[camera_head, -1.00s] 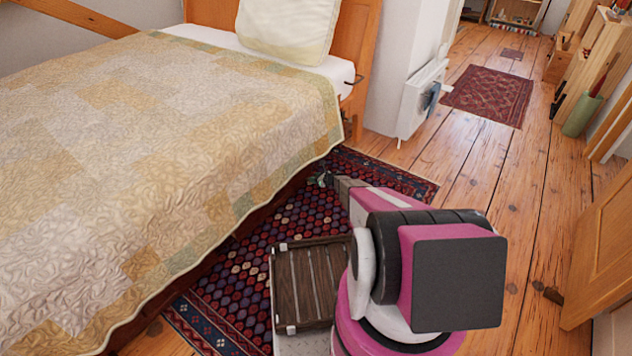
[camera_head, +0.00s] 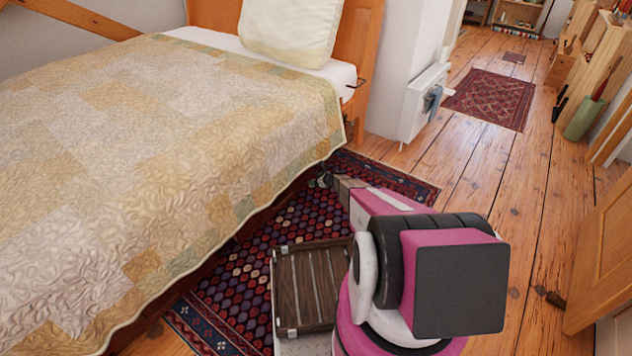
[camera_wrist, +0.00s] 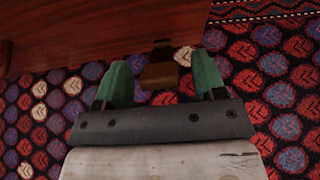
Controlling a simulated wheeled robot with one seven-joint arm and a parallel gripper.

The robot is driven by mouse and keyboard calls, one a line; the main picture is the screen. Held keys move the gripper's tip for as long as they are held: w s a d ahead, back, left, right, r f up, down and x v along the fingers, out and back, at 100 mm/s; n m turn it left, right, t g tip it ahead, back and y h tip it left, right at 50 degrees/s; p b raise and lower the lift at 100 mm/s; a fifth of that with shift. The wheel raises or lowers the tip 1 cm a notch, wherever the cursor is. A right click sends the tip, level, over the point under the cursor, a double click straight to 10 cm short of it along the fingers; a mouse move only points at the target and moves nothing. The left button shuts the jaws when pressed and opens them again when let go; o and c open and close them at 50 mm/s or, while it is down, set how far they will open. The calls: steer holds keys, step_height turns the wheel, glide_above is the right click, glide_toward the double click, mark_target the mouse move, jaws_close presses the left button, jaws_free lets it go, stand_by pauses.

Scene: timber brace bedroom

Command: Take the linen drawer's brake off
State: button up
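The linen drawer (camera_wrist: 90,30) shows in the wrist view as a dark red-brown wooden panel across the top left. A small brown block-like tab (camera_wrist: 159,72), which looks like the brake, sticks out from its lower edge. My gripper (camera_wrist: 163,78) has two green fingers, one on each side of the tab. The fingers stand apart, and a narrow gap shows beside the tab, so they do not look closed on it. In the head view, my gripper (camera_head: 322,181) is low beside the bed, above the rug. The drawer there is mostly hidden under the quilt's edge.
The bed (camera_head: 170,150) with its patchwork quilt fills the left. A patterned rug (camera_head: 235,290) lies beside it. A slatted wooden tray (camera_head: 303,287) is by my base. A white radiator (camera_head: 420,105) stands on the wall beyond.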

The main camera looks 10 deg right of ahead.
steer(key=v, duration=1)
steer(key=shift+s+d+r, duration=0.15)
steer(key=shift+s+d, duration=0.05)
steer(key=shift+s, duration=0.05)
steer(key=s+d+r+m+t+h, duration=0.1)
steer(key=s+r+m+h, duration=0.3)
steer(key=r+m, duration=0.45)
steer(key=s+d+r+m+h, duration=0.2)
steer(key=s+r+m+h, duration=0.2)
steer(key=r+m, duration=0.5)
steer(key=s+d+r+m+t+h, duration=0.1)
steer(key=s+r+m+h, duration=0.3)
steer(key=r+m, duration=0.5)
steer(key=s+a+r+m+g+y, duration=0.1)
steer(key=s+a+r+m+g, duration=0.2)
steer(key=s+m, duration=0.3)
steer(key=s+a+r+m+g+y, duration=0.1)
steer(key=s+a+r+m+g, duration=0.3)
steer(key=s, duration=1.2)
steer(key=s+a+r+m+g+y, duration=0.1)
steer(key=s+a+r+m+g, duration=0.2)
steer(key=s+r+m, duration=0.4)
steer(key=s+a+m, duration=0.1)
steer(key=s, duration=0.3)
steer(key=shift+r+g, duration=0.25)
steer(key=shift+g, duration=0.05)
